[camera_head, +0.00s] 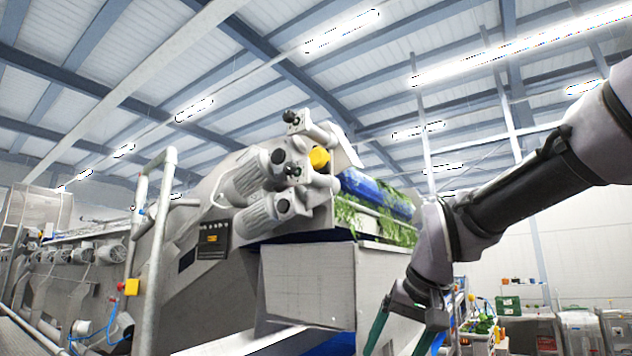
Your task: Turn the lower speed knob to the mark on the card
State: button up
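Two grey motor drives sit one above the other on the steel machine. The lower drive bears a small black knob (294,171); its pointer and any scale are too small to read. A similar upper black knob (290,116) sits above it. A dark panel (214,239) with an orange patch is on the machine's side, left of the drives; I cannot tell whether it is the card. My gripper (400,342) hangs at the lower right, well away from the knobs. Its green fingers are spread apart with nothing seen between them; their ends reach the bottom picture edge.
A yellow cap (319,157) sits beside the drives. Leafy greens (385,223) lie by a blue roller (376,193) at right. A steel chute (308,285) stands out below the drives. A grey rail post (156,250) and a yellow box with a red button (131,287) are at left.

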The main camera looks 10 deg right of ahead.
aim_at(290, 168)
jog(key=z, duration=4.1)
jog(key=k+j, duration=0.1)
jog(key=k, duration=0.4)
jog(key=k+u, duration=0.1)
jog(key=k, duration=0.4)
jog(key=k+j, duration=0.15)
jog(key=k, duration=0.35)
